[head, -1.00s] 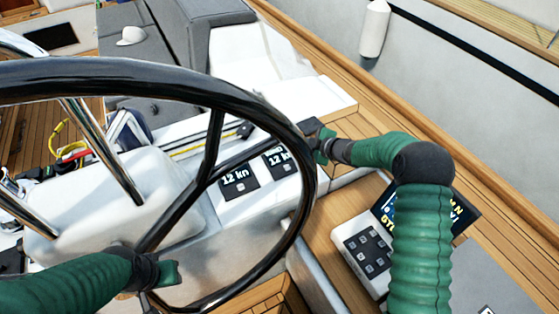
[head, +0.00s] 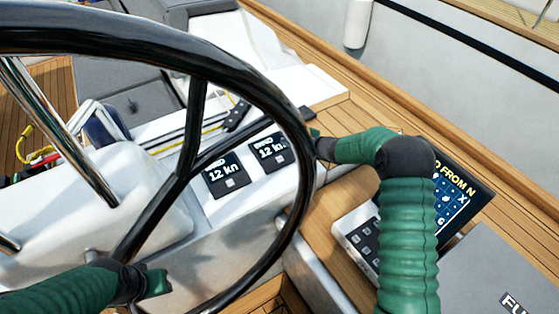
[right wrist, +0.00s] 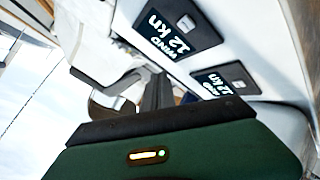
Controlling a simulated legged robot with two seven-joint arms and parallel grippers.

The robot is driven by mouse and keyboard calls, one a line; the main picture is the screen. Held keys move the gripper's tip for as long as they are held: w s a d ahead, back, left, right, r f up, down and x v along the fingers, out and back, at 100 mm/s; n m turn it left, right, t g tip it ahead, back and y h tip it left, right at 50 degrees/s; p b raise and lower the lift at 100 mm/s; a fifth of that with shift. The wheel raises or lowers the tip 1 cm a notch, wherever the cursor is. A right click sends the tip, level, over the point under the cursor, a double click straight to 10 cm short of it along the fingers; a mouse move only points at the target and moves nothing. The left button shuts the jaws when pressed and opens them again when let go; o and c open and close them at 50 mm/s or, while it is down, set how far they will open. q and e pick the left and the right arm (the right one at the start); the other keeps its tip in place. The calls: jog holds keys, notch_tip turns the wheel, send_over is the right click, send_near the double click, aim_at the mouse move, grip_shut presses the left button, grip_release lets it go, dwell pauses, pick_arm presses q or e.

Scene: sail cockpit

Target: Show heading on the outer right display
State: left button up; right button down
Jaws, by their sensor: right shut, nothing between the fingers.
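Two dark square displays sit on the white console behind the wheel. The right one (head: 270,152) and the one left of it (head: 225,174) both read 12 kn, each with a small grey button below the figures. Two displays also show upside down in the right wrist view, an upper one (right wrist: 178,32) and a lower one (right wrist: 225,82), both reading WIND 12 kn. My right gripper (head: 316,140) is shut and empty, just right of the right display, apart from its button. My left gripper (head: 155,284) is by the wheel's lower left; its fingers are unclear.
The black steering wheel (head: 130,38) arches in front of the console, its rim and spokes close to the displays. At right are a grey keypad (head: 364,242) and a screen with yellow text (head: 462,190), partly behind my right arm. Wooden deck (head: 440,130) borders the console.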

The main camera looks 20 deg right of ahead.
jog(key=b, duration=0.6)
send_over(280, 160)
jog(key=s+d, duration=0.1)
jog(key=s, duration=0.1)
notch_tip(280, 160, down, 7)
jog(key=shift+d+r, duration=0.1)
jog(key=shift+r, duration=0.1)
jog(key=shift+w+a+f, duration=0.1)
jog(key=shift+w+f, duration=0.05)
jog(key=shift+f, duration=0.35)
jog(key=shift+w+a+f, duration=0.1)
jog(key=shift+w+f, duration=0.05)
jog(key=shift+f, duration=0.35)
dwell(0.3)
jog(key=shift+f, duration=0.3)
jog(key=shift+w+f+b, duration=0.1)
jog(key=shift+f+b, duration=0.3)
jog(key=shift+f, duration=0.05)
dwell(0.6)
jog(key=shift+s+r+p, duration=0.2)
jog(key=shift+r+p, duration=0.55)
jog(key=shift+r, duration=0.1)
